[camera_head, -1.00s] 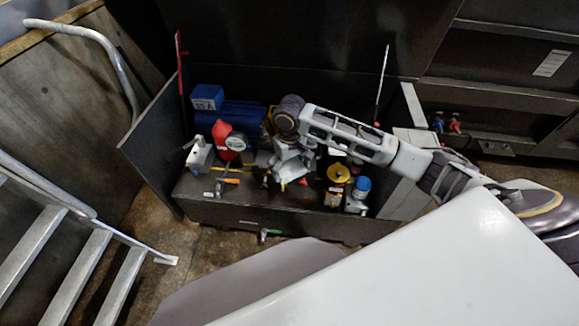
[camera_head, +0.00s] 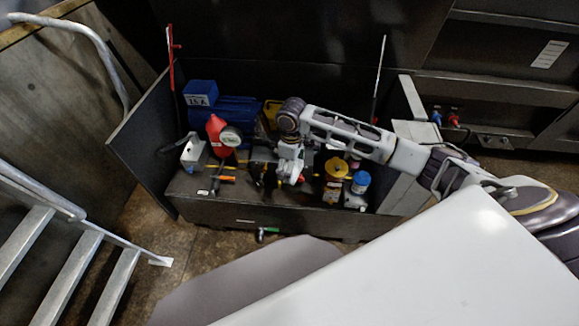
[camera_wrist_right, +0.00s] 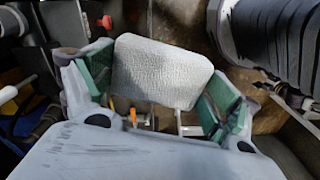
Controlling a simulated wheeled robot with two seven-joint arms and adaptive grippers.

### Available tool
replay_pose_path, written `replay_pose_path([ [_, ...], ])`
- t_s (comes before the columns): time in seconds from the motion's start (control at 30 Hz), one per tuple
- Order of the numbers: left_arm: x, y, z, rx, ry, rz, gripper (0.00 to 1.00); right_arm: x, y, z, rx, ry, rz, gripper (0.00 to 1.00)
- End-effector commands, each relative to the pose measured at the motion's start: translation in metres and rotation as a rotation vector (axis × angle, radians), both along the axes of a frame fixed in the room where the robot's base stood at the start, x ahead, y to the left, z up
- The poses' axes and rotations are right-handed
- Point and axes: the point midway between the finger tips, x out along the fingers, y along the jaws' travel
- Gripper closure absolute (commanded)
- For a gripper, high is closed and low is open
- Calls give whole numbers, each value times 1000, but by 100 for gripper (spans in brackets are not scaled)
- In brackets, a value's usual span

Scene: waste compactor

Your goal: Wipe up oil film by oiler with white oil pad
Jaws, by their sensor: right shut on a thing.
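My right gripper (camera_wrist_right: 160,85) is shut on a white, textured oil pad (camera_wrist_right: 163,70), which spans between the two green finger pads in the right wrist view. In the head view, my right wrist (camera_head: 290,150) hangs over the dark bench top, and the pad is hard to make out there. A yellow-topped can (camera_head: 336,168), perhaps the oiler, stands on the bench just right of my wrist. I cannot make out the oil film in either view. My left gripper is not in view.
A red jug (camera_head: 216,128), blue boxes (camera_head: 202,93) and a blue-capped bottle (camera_head: 360,182) crowd the bench. An orange-handled tool (camera_head: 226,179) lies near its front edge. A dark side panel (camera_head: 146,145) bounds the left. Metal steps (camera_head: 75,265) stand further left.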

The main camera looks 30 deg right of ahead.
Motion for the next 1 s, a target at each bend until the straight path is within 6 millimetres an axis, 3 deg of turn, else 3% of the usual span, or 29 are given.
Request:
replay_pose_path([
  [1.0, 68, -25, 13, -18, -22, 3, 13, 17, -35, -74, 10, -2, 759, 30],
])
